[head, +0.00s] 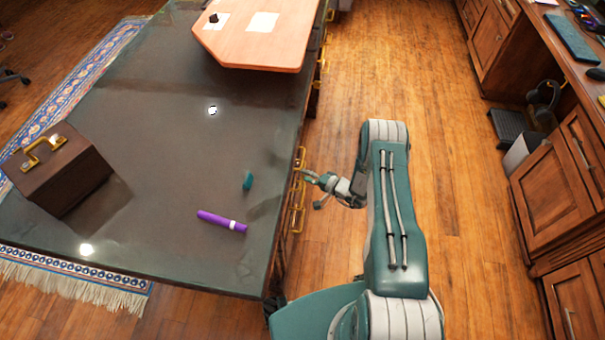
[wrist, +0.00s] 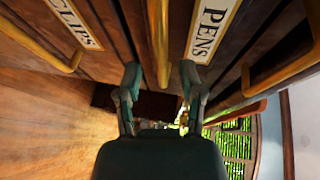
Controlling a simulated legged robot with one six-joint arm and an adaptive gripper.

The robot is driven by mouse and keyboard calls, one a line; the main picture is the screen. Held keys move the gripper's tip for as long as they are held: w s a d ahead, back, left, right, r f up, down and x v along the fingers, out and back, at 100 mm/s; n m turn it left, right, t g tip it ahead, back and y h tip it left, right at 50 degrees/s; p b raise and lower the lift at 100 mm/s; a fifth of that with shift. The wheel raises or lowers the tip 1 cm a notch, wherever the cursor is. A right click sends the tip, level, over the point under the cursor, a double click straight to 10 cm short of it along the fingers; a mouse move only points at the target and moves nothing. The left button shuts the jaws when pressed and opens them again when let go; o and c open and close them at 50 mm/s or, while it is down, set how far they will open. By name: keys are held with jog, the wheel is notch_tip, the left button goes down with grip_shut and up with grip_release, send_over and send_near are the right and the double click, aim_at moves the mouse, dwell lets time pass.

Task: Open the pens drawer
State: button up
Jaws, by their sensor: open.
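The drawer side of the dark-topped desk carries gold handles beside my gripper (head: 314,182). In the wrist view the PENS label (wrist: 212,30) lies right of a central gold handle (wrist: 159,45) and left of another gold handle (wrist: 285,72). My gripper (wrist: 160,92) is open, one finger on each side of the central handle's end in the picture. I cannot tell whether either finger touches it. A CLIPS label (wrist: 75,22) lies left of the central handle. The drawers look shut.
On the desk top (head: 150,150) are a purple marker (head: 221,221), a small teal item (head: 248,180), a brown box (head: 62,170) with a gold handle and a wooden board (head: 262,45). Wooden cabinets (head: 550,185) stand right, across open floor (head: 440,130).

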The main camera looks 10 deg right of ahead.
jog(key=shift+x, duration=1.15)
grip_shut()
jog(key=shift+d, duration=0.1)
jog(key=s+d, duration=0.5)
jog(key=d, duration=0.7)
jog(key=s+d, duration=0.6)
jog(key=d, duration=0.7)
jog(key=shift+d, duration=0.3)
jog(key=shift+f, duration=0.15)
jog(key=shift+c, duration=0.3)
grip_release()
jog(key=shift+o, duration=0.3)
jog(key=shift+w+d, duration=0.1)
